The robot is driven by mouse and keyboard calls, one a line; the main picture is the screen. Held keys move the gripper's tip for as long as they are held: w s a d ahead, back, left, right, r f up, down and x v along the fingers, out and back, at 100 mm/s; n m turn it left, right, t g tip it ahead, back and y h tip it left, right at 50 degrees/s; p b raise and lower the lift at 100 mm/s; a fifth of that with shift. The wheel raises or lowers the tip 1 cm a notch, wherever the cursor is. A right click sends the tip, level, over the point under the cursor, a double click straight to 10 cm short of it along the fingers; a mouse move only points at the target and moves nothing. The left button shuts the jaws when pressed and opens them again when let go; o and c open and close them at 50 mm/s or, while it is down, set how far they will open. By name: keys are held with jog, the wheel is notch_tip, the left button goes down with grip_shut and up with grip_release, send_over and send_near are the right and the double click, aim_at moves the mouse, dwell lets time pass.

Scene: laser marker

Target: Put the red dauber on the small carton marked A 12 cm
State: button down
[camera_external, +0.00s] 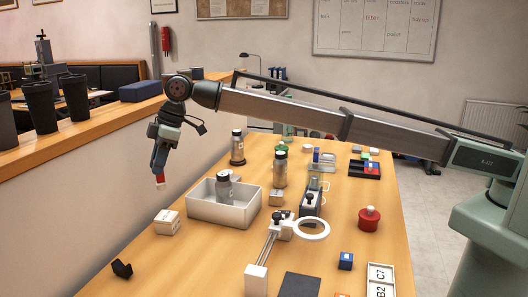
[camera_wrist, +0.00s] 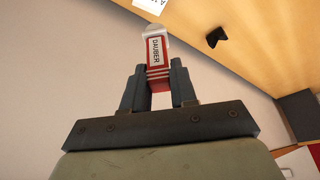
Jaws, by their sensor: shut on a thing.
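The red dauber (camera_wrist: 158,62) has a white label reading DAUBER and a pale cap or tip. My gripper (camera_wrist: 158,82) is shut on it, with one finger on each side. In the external view the dauber (camera_external: 160,181) hangs nearly upright from my gripper (camera_external: 158,163), pale end down, in the air. A small pale carton (camera_external: 167,222) stands on the table below it and slightly to the right in the picture; its marking is too small to read there. A white object with dark lettering (camera_wrist: 151,4), possibly the carton, is cut off at the wrist view's top edge.
A white tray (camera_external: 207,213) with a bottle in it stands right of the carton. A small black object (camera_external: 122,269) lies left of it and shows in the wrist view (camera_wrist: 215,38). A ring magnifier (camera_external: 266,247) stands further right. The wooden ledge (camera_external: 60,145) runs along the left.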

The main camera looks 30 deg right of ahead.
aim_at(165, 182)
jog(key=shift+f, duration=4.25)
jog(key=shift+f, duration=0.1)
jog(key=c, duration=0.9)
grip_release()
jog(key=shift+v, duration=6.1)
jog(key=shift+w+d, duration=0.1)
